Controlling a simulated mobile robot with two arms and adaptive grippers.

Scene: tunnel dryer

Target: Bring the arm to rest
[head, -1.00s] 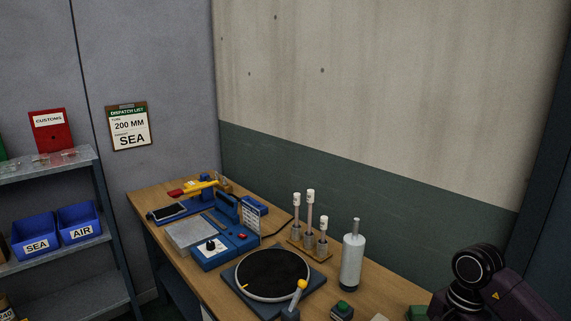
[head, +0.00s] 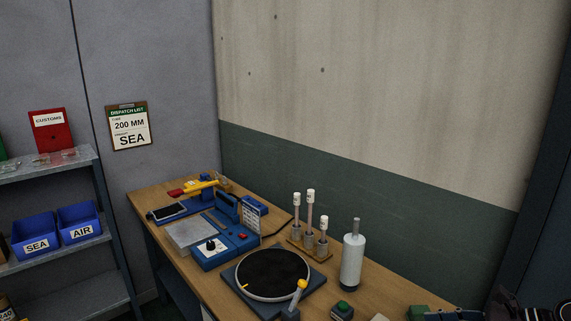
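My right arm shows only as dark parts low at the right edge in the head view. A dark piece at the bottom edge, which looks like part of my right gripper (head: 455,314), is cut off by the frame. Whether its fingers are open or shut, or hold anything, cannot be seen. My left arm and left gripper are out of view.
A wooden bench (head: 377,285) carries a blue sealing device (head: 212,252), a round black plate (head: 272,273), a rack of white-capped rods (head: 310,248) and a grey bottle (head: 352,262). A shelf (head: 75,249) with blue SEA (head: 36,233) and AIR (head: 80,222) bins stands left.

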